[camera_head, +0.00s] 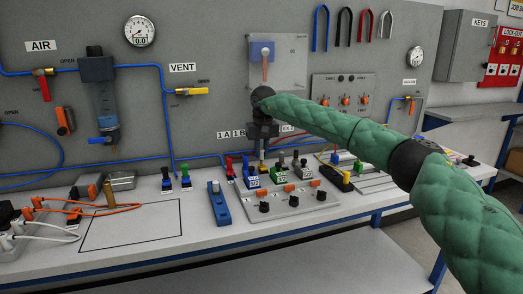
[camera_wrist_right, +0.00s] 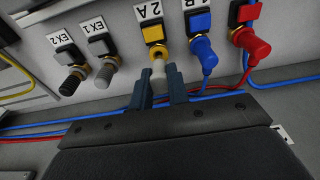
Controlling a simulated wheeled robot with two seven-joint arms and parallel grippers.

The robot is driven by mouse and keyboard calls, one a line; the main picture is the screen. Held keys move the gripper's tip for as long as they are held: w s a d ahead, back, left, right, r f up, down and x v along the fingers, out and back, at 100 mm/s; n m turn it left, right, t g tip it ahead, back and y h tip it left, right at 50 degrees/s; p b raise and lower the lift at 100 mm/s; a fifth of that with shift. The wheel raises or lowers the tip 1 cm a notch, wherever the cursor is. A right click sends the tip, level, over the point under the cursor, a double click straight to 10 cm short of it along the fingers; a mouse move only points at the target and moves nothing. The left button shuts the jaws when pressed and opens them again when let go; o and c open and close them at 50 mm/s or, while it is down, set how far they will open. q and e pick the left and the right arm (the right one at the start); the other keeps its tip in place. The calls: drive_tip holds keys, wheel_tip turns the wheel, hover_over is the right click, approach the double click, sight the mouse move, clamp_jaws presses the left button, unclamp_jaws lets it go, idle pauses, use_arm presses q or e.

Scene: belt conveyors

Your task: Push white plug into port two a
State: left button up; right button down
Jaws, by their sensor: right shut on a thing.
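In the right wrist view, port two a is a yellow-collared fitting (camera_wrist_right: 154,36) under a tilted "2A" label. My right gripper (camera_wrist_right: 160,84) is shut on the white plug (camera_wrist_right: 159,69), which shows between its two dark fingers. The plug's tip is right at the port's opening; I cannot tell how far in it sits. My left gripper is not in view.
Beside port two a, a blue plug (camera_wrist_right: 203,54) and a red plug (camera_wrist_right: 250,40) sit in neighbouring ports with hoses. On its other side are fittings EX1 (camera_wrist_right: 105,68) and EX2 (camera_wrist_right: 74,78). Valve blocks (camera_head: 285,203) stand on the bench below my gripper.

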sight(261, 149)
drive_tip(key=shift+f, duration=0.4)
idle(0.5)
drive_tip(key=shift+f+p, duration=0.35)
drive_tip(key=shift+p, duration=0.15)
idle(0.7)
drive_tip(key=shift+f, duration=0.5)
idle(1.2)
drive_tip(key=c, duration=1.3)
unclamp_jaws()
drive_tip(key=shift+o, duration=0.6)
drive_tip(key=o, duration=0.3)
drive_tip(key=shift+r, duration=0.15)
drive_tip(key=shift+r+p, duration=1.9)
drive_tip(key=shift+r, duration=1.55)
